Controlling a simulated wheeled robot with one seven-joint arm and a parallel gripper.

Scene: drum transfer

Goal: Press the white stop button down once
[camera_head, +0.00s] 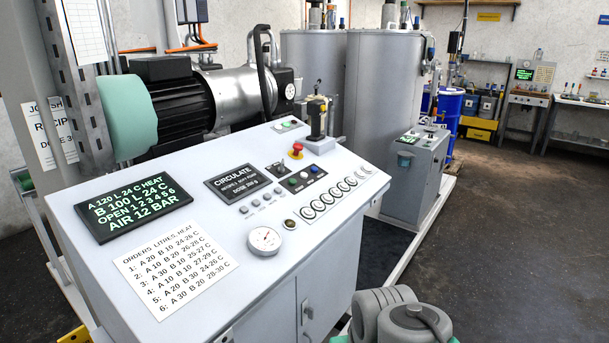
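The grey-white control console (225,215) stands in front of me with its sloped top facing up. A short black strip on it carries a row of small round buttons. Nothing touches the buttons. My gripper is not in view; grey rounded parts that look like my arm show at the bottom right.
A red mushroom knob (297,147) and a black lever (317,118) stand up behind the strip. A row of round dials (330,196) lies to its right, and a gauge (264,240) nearer. Dark screens lie at left. Large tanks (385,110) stand behind; floor is open at right.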

